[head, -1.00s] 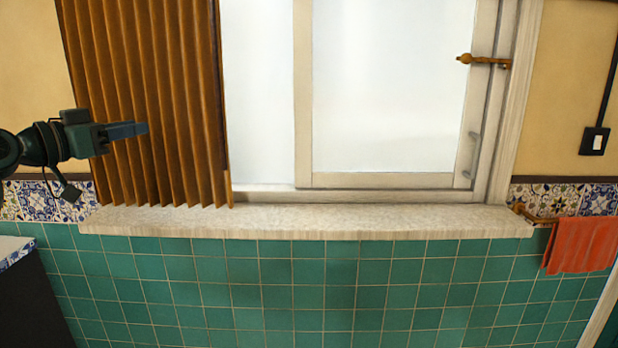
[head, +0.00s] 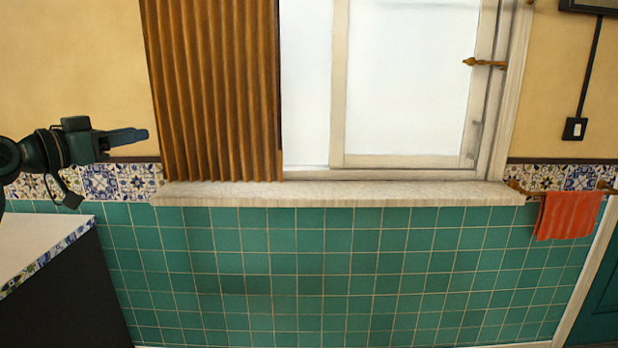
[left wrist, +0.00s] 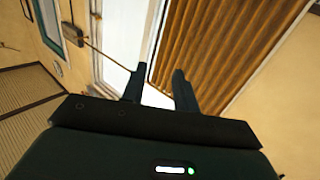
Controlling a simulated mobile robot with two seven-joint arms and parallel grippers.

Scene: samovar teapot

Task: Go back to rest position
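My left gripper (head: 128,137) is at the left of the head view, held out in the air and pointing right. Its tips end a little left of the brown pleated curtain (head: 212,95). In the left wrist view its two dark fingers (left wrist: 161,70) stand apart with an empty gap between them, so it is open. The curtain (left wrist: 225,45) shows beyond the fingers there. My right gripper is in neither view.
A counter (head: 45,240) with a tiled edge stands at the lower left, below my left arm. A stone sill (head: 340,194) runs under the window (head: 410,85). A red towel (head: 568,215) hangs on a rail at the right.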

